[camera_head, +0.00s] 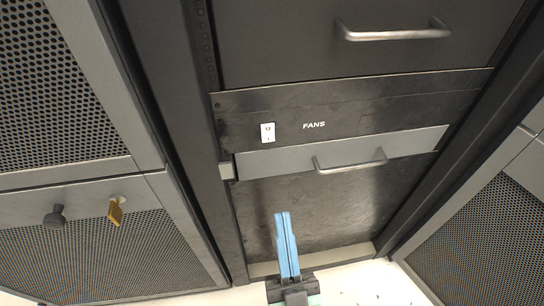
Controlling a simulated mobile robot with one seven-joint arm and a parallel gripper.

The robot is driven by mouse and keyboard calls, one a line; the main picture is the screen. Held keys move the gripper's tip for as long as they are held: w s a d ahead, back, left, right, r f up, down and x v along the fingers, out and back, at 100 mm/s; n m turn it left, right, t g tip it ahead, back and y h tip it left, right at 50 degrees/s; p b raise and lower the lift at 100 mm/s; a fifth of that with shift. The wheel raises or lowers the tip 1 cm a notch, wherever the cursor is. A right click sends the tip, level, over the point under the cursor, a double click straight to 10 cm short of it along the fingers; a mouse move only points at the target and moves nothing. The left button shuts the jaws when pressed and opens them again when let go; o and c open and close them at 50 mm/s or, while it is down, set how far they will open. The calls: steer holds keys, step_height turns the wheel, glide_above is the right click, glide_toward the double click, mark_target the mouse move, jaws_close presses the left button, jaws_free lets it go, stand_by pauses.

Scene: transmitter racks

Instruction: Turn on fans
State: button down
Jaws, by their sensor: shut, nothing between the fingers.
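A black panel (375,118) in the rack bears the white label FANS (314,125). A small white rocker switch (268,132) sits on that panel, left of the label. I cannot tell from its small marks which way it is set. My gripper (283,214) has long blue fingers, shut together with nothing between them. It points up from the bottom of the picture, below the switch and slightly right of it, apart from the panel.
A grey drawer front with a handle (350,162) lies between the fans panel and my fingertips. A larger dark drawer with a handle (395,32) is above. At left, a perforated cabinet has a dark knob (54,216) and a yellow key-like piece (116,212). Another perforated cabinet (490,240) stands right.

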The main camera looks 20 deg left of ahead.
mark_target(268, 137)
steer(key=x, duration=0.3)
steer(key=f+b+x, duration=0.1)
steer(key=x, duration=0.2)
steer(key=w+b+x, duration=0.1)
steer(key=x, duration=0.3)
steer(key=shift+w+a+f, duration=0.15)
steer(key=shift+a+f, duration=0.2)
steer(key=shift+a, duration=0.1)
steer(key=shift+w+a, duration=0.25)
steer(key=shift+w, duration=0.2)
steer(key=shift+b, duration=0.3)
steer(key=shift+w+a+f+t+b, duration=0.15)
steer(key=shift+w+f+t+b, duration=0.2)
steer(key=shift+b, duration=0.75)
steer(key=shift+s+r, duration=0.1)
steer(key=shift+r, duration=0.15)
